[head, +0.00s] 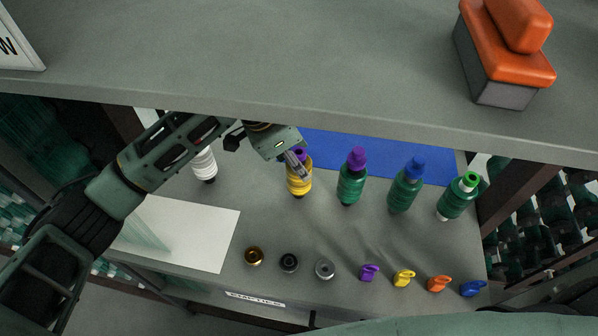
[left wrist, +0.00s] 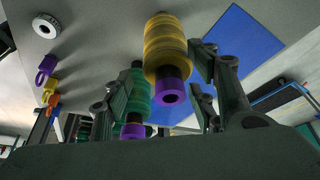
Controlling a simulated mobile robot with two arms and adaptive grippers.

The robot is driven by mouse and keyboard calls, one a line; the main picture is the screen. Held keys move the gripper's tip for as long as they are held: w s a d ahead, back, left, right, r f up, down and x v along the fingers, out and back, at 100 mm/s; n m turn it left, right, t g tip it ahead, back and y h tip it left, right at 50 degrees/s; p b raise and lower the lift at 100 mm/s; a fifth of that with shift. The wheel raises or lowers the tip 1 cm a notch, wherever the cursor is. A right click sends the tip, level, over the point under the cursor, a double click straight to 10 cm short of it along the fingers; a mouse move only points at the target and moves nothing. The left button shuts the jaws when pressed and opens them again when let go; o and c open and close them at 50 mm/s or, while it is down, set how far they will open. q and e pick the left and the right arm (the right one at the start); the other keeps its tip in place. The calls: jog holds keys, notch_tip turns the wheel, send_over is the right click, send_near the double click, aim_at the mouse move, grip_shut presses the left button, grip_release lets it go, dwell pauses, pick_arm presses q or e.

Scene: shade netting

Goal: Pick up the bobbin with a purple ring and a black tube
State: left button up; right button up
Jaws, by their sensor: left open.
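In the head view, a yellow bobbin (head: 299,186) stands on the lower shelf, its purple ring partly hidden behind my left gripper (head: 292,160). In the left wrist view, the yellow bobbin (left wrist: 165,45) shows a purple ring (left wrist: 184,92) around a dark tube end. My left gripper (left wrist: 163,78) is open, with its fingers either side of this bobbin and not closed on it. A green bobbin (head: 350,187) with a purple top stands to the right; it also shows in the left wrist view (left wrist: 137,92), beyond the left finger. Its tube colour is unclear. My right gripper is out of view.
To the right stand green bobbins with a blue top (head: 404,190) and a bright green top (head: 456,198). A white bobbin (head: 204,164) is left, behind my arm. Small rings and clips lie in front. The upper shelf (head: 300,70) overhangs, carrying an orange-topped block (head: 505,50).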

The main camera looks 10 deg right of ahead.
pick_arm(q)
jog(key=shift+c, duration=0.4)
grip_shut()
